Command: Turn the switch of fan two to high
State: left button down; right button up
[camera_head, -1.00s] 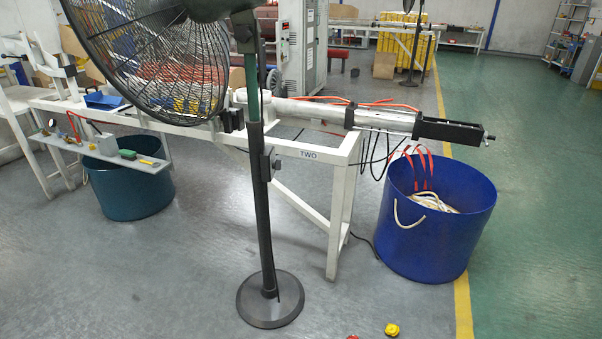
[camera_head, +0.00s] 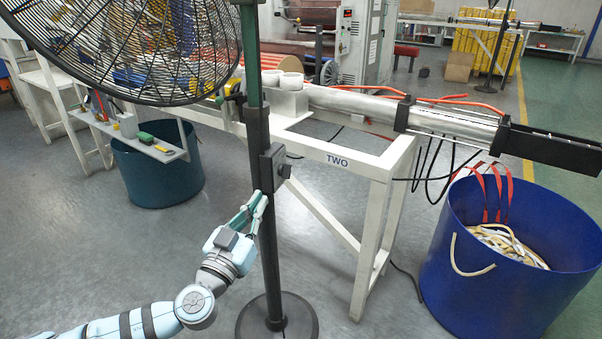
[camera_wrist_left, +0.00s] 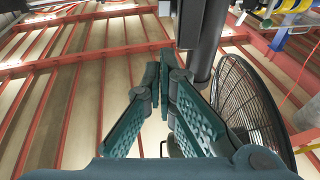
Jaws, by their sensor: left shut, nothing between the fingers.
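A standing fan with a black wire cage (camera_head: 130,45) is at the upper left in the head view, in front of the table labelled TWO (camera_head: 338,161). Its dark pole (camera_head: 266,225) runs down to a round base (camera_head: 277,318). A dark switch box (camera_head: 276,165) is on the pole, with a knob on its right side. My left gripper (camera_head: 262,200) is shut and empty, just below the box and close to the pole; I cannot tell if it touches. In the left wrist view its fingertips (camera_wrist_left: 165,60) meet, with the fan cage (camera_wrist_left: 250,110) at the right. My right gripper is out of view.
A blue bin (camera_head: 500,260) holding pale tape stands at the right. A teal bin (camera_head: 155,170) stands at the left under a grey shelf (camera_head: 160,150). A silver cylinder (camera_head: 355,102) lies along the table.

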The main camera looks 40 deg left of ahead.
aim_at(286, 169)
pick_arm(q)
jog(key=x, duration=0.7)
jog(key=f+b+x, duration=0.1)
jog(key=x, duration=0.3)
jog(key=shift+w, duration=0.45)
jog(key=shift+w+f, duration=0.25)
jog(key=shift+w, duration=0.25)
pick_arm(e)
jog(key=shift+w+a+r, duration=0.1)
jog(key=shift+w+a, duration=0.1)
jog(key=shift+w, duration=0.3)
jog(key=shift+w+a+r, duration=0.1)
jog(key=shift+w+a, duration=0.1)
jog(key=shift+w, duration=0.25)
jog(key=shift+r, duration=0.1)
pick_arm(q)
jog(key=p, duration=0.4)
jog(key=shift+w+a+r+g+h, duration=0.1)
jog(key=shift+w+r+g+h, duration=0.2)
jog(key=shift+g, duration=0.1)
jog(key=shift+w+f, duration=0.1)
jog(key=shift+f, duration=0.1)
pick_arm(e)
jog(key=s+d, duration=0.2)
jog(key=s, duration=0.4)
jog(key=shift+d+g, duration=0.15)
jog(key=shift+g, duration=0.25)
